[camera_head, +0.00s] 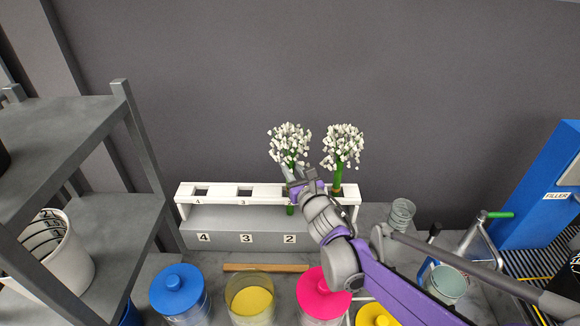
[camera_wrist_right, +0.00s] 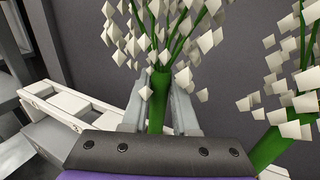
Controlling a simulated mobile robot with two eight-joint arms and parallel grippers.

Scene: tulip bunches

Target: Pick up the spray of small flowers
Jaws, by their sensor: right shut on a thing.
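A spray of small white flowers (camera_head: 289,141) on a green stem stands upright at slot 2 of a white rack (camera_head: 270,190). Part of its stem shows below the rack's top bar. My right gripper (camera_head: 296,180) is shut on this stem just below the flower head. In the right wrist view the green stem (camera_wrist_right: 157,104) runs between the two grey fingers. A second, similar spray (camera_head: 343,145) stands to the right in the rack, apart from the gripper; it also shows in the wrist view (camera_wrist_right: 283,125). My left gripper is not in view.
Slots 3 and 4 look empty. In front stand a blue-lidded jar (camera_head: 179,288), a yellow-filled jar (camera_head: 250,300) and a pink-lidded jar (camera_head: 323,290). A grey shelf (camera_head: 75,215) is at left. A glass jar (camera_head: 402,212) and a blue filler (camera_head: 540,190) are at right.

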